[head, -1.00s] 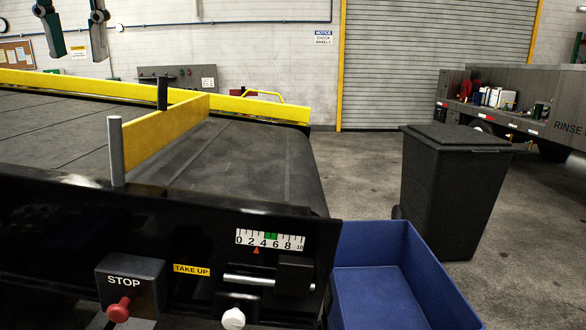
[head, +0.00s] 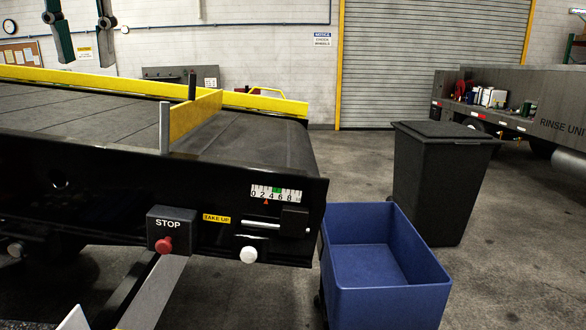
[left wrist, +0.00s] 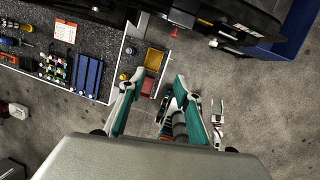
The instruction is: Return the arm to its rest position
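My left gripper (head: 86,62) hangs at the top left of the head view, with its two fingers pointing down and apart. In the left wrist view its teal fingers (left wrist: 157,80) are also spread. Nothing is held between them; the floor and items farther below show through the gap. The gripper appears clear of the belt loader (head: 110,165).
The loader carries a red stop button (head: 164,245), a white knob (head: 249,255) and a yellow guide (head: 195,115). A blue bin (head: 388,303) and black wheeled bin (head: 440,185) stand at right. A tool-covered bench (left wrist: 35,32) shows in the wrist view. Open floor lies right.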

